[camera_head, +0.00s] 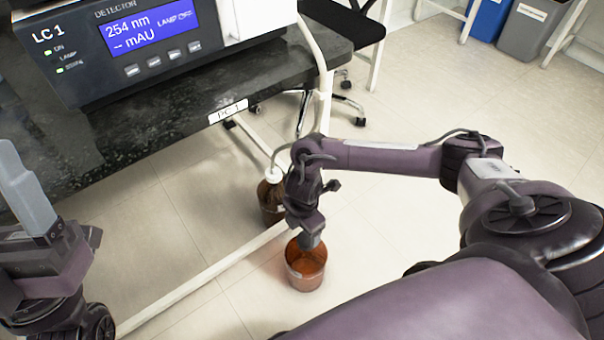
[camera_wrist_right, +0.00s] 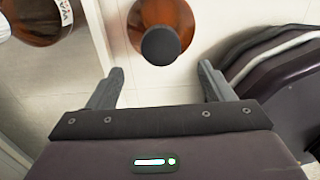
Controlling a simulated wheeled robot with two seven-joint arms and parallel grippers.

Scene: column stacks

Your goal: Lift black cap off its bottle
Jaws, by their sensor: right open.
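The black cap (camera_wrist_right: 160,45) sits on an amber bottle (camera_wrist_right: 140,22), which stands upright on the floor. In the head view the bottle (camera_head: 303,279) is below my right gripper (camera_head: 311,241), which hides the cap. In the right wrist view my right gripper (camera_wrist_right: 162,84) is open and empty, one finger on each side of the picture. The cap shows above the gap between the fingertips, roughly centred and not between them. My left gripper (camera_head: 28,190) is at the far left of the head view; only one grey finger shows clearly, so its opening is unclear.
A second amber bottle (camera_head: 268,205) with a white cap and tube stands behind, near the bench's white frame (camera_head: 215,270). The dark bench (camera_head: 150,125) carries a detector (camera_head: 150,40). Bins (camera_head: 535,28) and a chair (camera_head: 350,20) are far back. Open floor lies right.

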